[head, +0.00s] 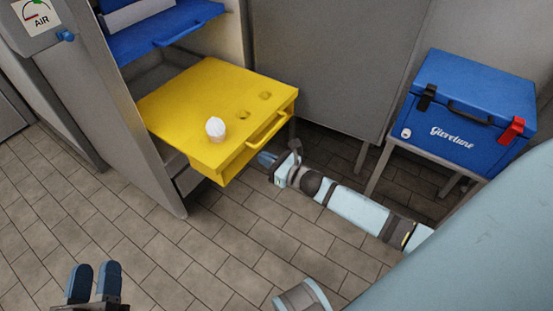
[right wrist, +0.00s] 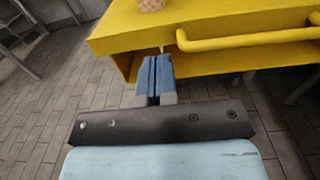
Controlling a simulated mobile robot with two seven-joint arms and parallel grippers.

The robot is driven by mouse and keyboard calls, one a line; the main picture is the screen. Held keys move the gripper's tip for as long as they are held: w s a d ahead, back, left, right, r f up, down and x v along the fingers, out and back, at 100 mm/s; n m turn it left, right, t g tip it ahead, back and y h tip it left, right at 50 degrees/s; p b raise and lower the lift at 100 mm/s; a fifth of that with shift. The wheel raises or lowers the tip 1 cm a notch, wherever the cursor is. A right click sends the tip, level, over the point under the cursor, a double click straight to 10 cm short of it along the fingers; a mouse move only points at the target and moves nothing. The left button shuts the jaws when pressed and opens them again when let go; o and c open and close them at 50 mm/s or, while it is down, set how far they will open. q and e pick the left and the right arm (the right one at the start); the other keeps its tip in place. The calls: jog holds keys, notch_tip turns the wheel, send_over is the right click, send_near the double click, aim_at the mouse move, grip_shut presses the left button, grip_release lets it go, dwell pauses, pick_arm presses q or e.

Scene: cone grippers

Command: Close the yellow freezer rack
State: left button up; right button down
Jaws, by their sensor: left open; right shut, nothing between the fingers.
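The yellow freezer rack (head: 195,100) is pulled out of its cabinet like a drawer, with a yellow handle (head: 266,131) on its front. A white-topped cone (head: 215,128) stands upright in it, beside two empty holes. My right gripper (head: 266,160) is shut and empty, low at the rack's front near the handle. In the right wrist view the shut fingers (right wrist: 155,75) point at the rack's front (right wrist: 200,30), left of the handle (right wrist: 250,40); I cannot tell if they touch it. My left gripper (head: 94,270) is open and empty at the lower left, away from the rack.
A blue rack (head: 165,32) sits above the yellow one, also sticking out. A blue cooler box (head: 470,105) stands on a stand at the right. A grey cabinet side panel (head: 130,120) borders the rack on the left. The tiled floor in front is clear.

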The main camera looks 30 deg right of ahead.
aim_at(240, 145)
jog(key=b+x, duration=0.1)
jog(key=x, duration=0.5)
jog(key=shift+f, duration=0.1)
jog(key=shift+w+a, duration=0.2)
jog(key=shift+w, duration=0.3)
pick_arm(q)
jog(key=shift+s+d+r+h, duration=0.1)
jog(key=shift+d+r+h, duration=0.25)
jog(key=shift+h, duration=0.15)
jog(key=shift+a, duration=0.1)
pick_arm(e)
jog(key=shift+w, duration=0.1)
